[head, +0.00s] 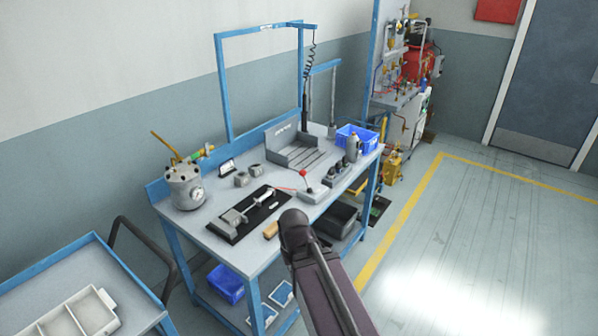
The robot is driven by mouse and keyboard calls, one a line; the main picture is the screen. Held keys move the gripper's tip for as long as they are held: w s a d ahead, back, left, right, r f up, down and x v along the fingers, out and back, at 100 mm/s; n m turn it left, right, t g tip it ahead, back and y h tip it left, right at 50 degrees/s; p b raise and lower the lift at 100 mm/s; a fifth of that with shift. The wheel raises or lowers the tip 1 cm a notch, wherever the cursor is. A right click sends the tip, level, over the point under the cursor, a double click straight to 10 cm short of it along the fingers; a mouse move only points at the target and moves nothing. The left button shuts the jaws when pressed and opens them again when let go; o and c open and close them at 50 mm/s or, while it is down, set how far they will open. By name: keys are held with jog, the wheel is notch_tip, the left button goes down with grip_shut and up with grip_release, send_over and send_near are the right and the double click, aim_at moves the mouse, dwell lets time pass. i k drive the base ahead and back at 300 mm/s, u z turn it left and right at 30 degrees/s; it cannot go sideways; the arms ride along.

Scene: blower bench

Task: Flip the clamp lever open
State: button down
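The blue-framed workbench (217,244) stands against the wall. A grey block with a red-tipped part (303,173) sits near the middle of its top; this may be the clamp lever, but it is too small to tell its position. A dark mat (251,228) on the bench carries a grey metal fixture (232,217) and a pale cylindrical part (264,198). My dark arm rises from the bottom and ends in a rounded joint in front of the bench's near edge. No gripper fingers can be made out.
A metal pot with a gauge (185,188) stands at the bench's left end. A tan block (270,230) lies by the near edge. Floor at right is clear.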

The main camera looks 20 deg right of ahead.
aim_at(303, 173)
jog(key=k, duration=1.3)
jog(key=z, duration=0.5)
jog(key=i, duration=2.2)
jog(key=u, duration=0.5)
